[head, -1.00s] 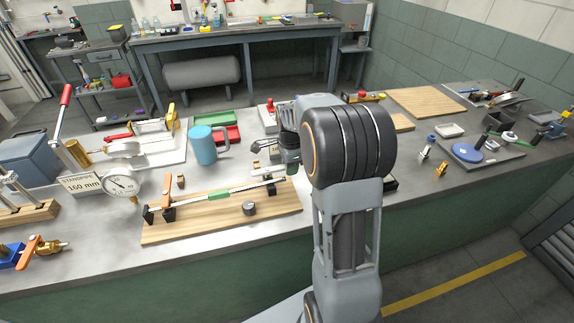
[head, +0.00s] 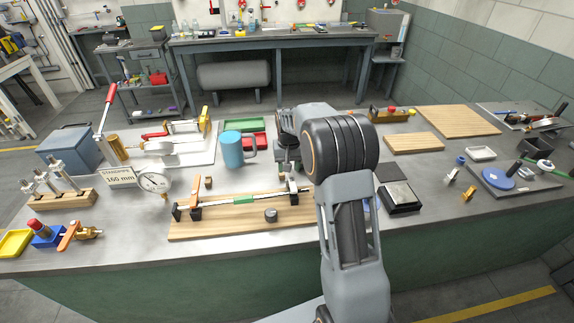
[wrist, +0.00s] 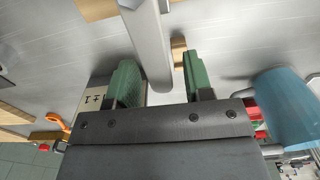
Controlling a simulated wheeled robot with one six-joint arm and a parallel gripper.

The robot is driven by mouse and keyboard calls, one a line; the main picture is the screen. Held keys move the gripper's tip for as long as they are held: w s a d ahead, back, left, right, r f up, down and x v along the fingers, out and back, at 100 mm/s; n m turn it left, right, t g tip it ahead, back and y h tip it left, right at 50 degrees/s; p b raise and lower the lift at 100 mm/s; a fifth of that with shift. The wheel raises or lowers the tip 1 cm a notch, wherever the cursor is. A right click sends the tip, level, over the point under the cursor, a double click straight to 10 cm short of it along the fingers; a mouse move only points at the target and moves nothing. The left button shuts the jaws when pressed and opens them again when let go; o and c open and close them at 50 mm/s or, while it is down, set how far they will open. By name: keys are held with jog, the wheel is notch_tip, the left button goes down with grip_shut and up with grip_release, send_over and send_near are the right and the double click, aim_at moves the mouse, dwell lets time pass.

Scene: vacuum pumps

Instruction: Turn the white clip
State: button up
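A clip with a pale lever (head: 292,187), which I take for the white clip, stands at the right end of a wooden board (head: 225,228). A clip with an orange-brown lever (head: 195,186) stands at the board's left end. My gripper (head: 290,170) is just behind the white clip, partly hidden by my arm. In the wrist view my gripper (wrist: 162,85) has its two green fingers apart. A long pale bar (wrist: 148,40), apparently the clip's lever, reaches between them. I cannot tell whether either finger touches it.
A blue mug (head: 232,150) stands left of my gripper, close to one finger in the wrist view (wrist: 285,105). A dark knob (head: 271,215) sits on the board. A dial gauge (head: 154,182) is at left, a black box (head: 400,197) at right.

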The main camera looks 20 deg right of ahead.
jog(key=shift+r, duration=0.15)
jog(key=shift+r+p, duration=0.75)
jog(key=shift+r, duration=0.15)
jog(key=shift+r+p, duration=2.25)
jog(key=shift+r, duration=0.75)
